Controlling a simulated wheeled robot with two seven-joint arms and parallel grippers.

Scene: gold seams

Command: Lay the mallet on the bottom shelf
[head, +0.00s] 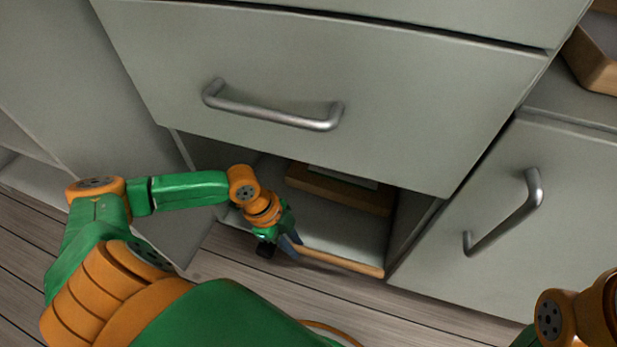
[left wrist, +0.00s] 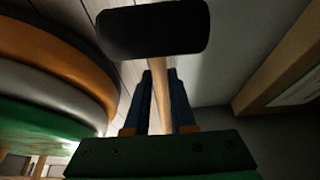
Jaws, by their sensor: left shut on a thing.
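The mallet has a black head (head: 265,249) and a pale wooden handle (head: 340,262). My left gripper (head: 289,244) is shut on the handle close to the head. In the left wrist view the black head (left wrist: 153,30) lies beyond the fingers (left wrist: 161,105), with the handle between them. The bottom shelf (head: 345,232) is the open compartment under the wide drawer. The mallet is at its front edge, with the handle stretching right along the opening. I cannot tell whether the mallet touches the shelf. My right gripper is out of view.
A wooden box (head: 338,192) with something pale in it stands at the back of the shelf; it also shows in the left wrist view (left wrist: 275,60). The drawer front (head: 320,60) with its metal handle overhangs the opening. Shelf floor before the box is clear.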

